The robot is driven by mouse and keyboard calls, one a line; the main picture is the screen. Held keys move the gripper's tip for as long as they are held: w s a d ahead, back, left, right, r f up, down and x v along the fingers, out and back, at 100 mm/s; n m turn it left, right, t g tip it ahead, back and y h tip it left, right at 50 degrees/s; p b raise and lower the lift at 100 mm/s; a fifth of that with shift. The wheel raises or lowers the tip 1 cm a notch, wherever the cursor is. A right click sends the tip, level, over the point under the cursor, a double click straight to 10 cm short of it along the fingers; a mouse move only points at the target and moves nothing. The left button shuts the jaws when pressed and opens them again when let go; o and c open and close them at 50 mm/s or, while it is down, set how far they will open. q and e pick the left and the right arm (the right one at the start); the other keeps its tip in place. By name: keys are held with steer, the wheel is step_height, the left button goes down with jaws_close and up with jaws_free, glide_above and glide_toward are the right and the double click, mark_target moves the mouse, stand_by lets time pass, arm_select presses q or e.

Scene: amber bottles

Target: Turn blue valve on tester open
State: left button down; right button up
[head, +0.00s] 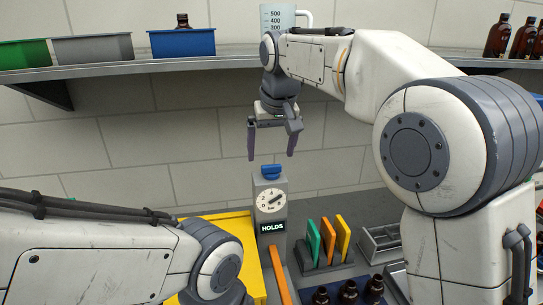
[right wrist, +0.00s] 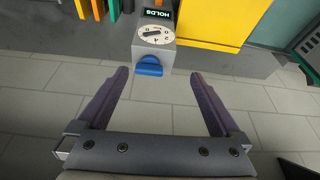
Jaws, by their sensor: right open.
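The tester (head: 270,207) is a grey upright box with a round white dial and a lit display reading "HOLDS". The blue valve (head: 270,171) sits on its top; it also shows in the right wrist view (right wrist: 149,66). My right gripper (head: 272,157) is open and empty just above the valve, with its fingers pointing down. In the right wrist view the valve lies beyond and between the two fingertips (right wrist: 160,73), apart from both. My left arm comes in from the lower left, and its gripper is out of the frame.
A rack with green, orange and yellow plates (head: 328,240) stands right of the tester. Amber bottles (head: 348,292) stand at the front. A yellow case (head: 237,228) is left of the tester. A shelf (head: 130,66) with bins (head: 93,48) and a measuring jug (head: 272,17) runs behind.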

mark_target(272, 166)
steer(key=shift+m+t, duration=0.3)
steer(key=shift+t, duration=0.1)
steer(key=w+f+p, duration=0.1)
steer(key=w+f, duration=0.2)
steer(key=w+f+p, duration=0.1)
steer(key=w+f, duration=0.2)
steer(key=f, duration=0.1)
steer(key=shift+w+f, duration=0.2)
steer(key=shift+w, duration=0.2)
steer(key=c, duration=1.4)
steer(key=shift+d, duration=0.1)
